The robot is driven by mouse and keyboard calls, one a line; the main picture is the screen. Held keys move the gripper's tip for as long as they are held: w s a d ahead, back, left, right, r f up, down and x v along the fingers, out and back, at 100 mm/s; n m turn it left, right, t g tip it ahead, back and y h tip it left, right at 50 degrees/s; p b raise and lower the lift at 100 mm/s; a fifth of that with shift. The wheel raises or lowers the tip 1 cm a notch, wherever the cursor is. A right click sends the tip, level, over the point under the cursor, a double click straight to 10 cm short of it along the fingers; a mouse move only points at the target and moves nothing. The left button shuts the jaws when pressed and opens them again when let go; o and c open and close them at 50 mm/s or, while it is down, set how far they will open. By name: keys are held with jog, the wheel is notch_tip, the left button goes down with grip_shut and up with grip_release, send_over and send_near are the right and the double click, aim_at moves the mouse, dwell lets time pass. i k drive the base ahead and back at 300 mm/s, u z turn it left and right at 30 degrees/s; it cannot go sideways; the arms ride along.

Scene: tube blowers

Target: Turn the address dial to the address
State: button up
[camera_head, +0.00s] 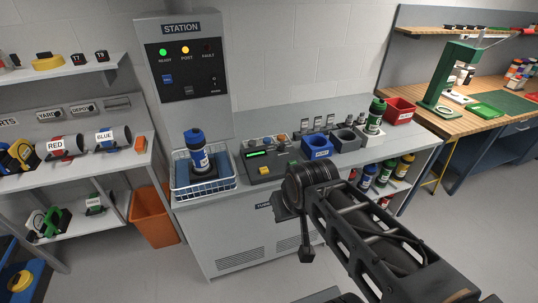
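A dark grey console with a lit green display (257,154) sits on the station counter. A yellow button (265,171) is on its front, and small round knobs or caps, one of them orange, are along its back. Which of these is the address dial is too small to tell, and no address is readable. My arm reaches in from the lower right. Its end, my gripper (306,254), appears to hang in front of the counter, to the right of and nearer than the console. Its fingers are not clear, so I cannot tell open from shut.
A blue-capped canister (197,153) stands in a wire basket (174,188) left of the console. Blue (318,147) and grey bins and a green-capped canister (375,114) stand to the right. The station panel (185,62) shows green and amber lights. An orange bin (153,213) is on the floor.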

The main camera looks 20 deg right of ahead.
aim_at(281, 148)
jog(key=u, duration=0.35)
jog(key=k, duration=0.8)
jog(key=z, duration=0.55)
jog(key=i, duration=0.65)
jog(key=z, duration=0.7)
jog(key=i, duration=0.9)
jog(key=u, duration=0.8)
jog(key=i, duration=0.55)
jog(key=u, duration=0.5)
